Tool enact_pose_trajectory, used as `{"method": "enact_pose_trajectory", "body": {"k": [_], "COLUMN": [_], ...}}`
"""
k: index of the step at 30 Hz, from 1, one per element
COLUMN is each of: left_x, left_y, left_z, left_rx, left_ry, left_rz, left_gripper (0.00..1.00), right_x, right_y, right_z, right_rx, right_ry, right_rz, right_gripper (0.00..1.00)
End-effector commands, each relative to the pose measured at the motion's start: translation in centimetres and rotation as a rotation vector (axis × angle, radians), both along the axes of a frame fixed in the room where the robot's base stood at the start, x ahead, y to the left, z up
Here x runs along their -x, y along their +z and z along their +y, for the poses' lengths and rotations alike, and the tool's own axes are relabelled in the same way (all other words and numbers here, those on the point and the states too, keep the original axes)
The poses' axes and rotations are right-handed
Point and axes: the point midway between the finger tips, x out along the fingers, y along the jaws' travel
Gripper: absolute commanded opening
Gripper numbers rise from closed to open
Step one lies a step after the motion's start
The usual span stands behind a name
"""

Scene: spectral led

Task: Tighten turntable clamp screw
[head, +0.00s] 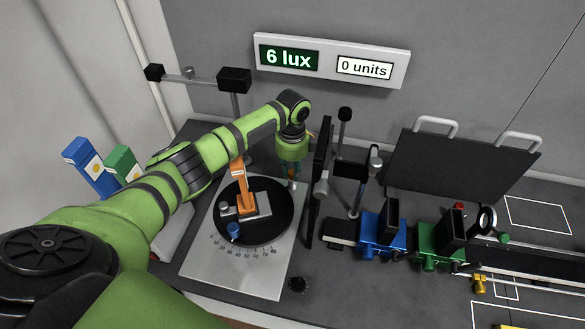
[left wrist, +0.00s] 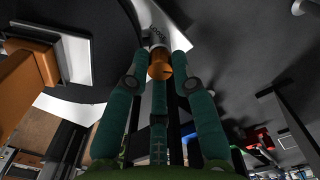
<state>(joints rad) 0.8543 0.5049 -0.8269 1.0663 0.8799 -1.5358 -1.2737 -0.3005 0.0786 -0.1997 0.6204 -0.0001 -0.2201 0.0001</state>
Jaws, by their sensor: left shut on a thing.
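The turntable is a black disc (head: 273,228) on a pale base plate (head: 235,281) with printed angle marks. An orange block (head: 241,184) stands on the disc, and a blue knob (head: 234,230) is at its front. My left gripper (head: 292,181) points down at the right side of the base plate, beside the disc. In the left wrist view its teal fingers close around a small orange knob (left wrist: 160,67), which I take as the clamp screw. The arm hides the knob in the head view. My right gripper is out of view.
A black upright panel (head: 322,158) and a post stand close right of the gripper. Blue (head: 382,232) and green (head: 442,238) holders stand farther right. The wall display (head: 331,61) reads 6 lux and 0 units.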

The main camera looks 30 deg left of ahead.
Motion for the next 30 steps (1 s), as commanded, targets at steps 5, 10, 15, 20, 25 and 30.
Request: {"method": "enact_pose_trajectory", "body": {"k": [5,10,15,20,25,30], "left_x": [0.2,0.2,0.2,0.1,0.0,-0.1], "left_y": [-0.2,-0.2,-0.2,-0.1,0.2,2.2], "left_z": [0.1,0.1,0.1,0.1,0.0,0.0], "left_rx": [-0.004,-0.004,-0.003,-0.002,-0.001,0.001], "left_ry": [-0.007,-0.006,-0.006,-0.006,-0.005,-0.007], "left_rz": [0.006,0.006,0.005,0.002,0.0,-0.003], "left_gripper": [0.0,0.0,0.48,0.48,0.48,0.48], "right_x": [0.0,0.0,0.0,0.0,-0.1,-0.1], "right_y": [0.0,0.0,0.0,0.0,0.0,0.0], "right_z": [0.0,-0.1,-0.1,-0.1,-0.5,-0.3], "right_rx": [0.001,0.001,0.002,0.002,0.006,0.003], "right_ry": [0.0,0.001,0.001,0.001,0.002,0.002], "right_rz": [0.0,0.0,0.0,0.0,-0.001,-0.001], "right_gripper": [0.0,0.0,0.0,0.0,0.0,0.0]}}
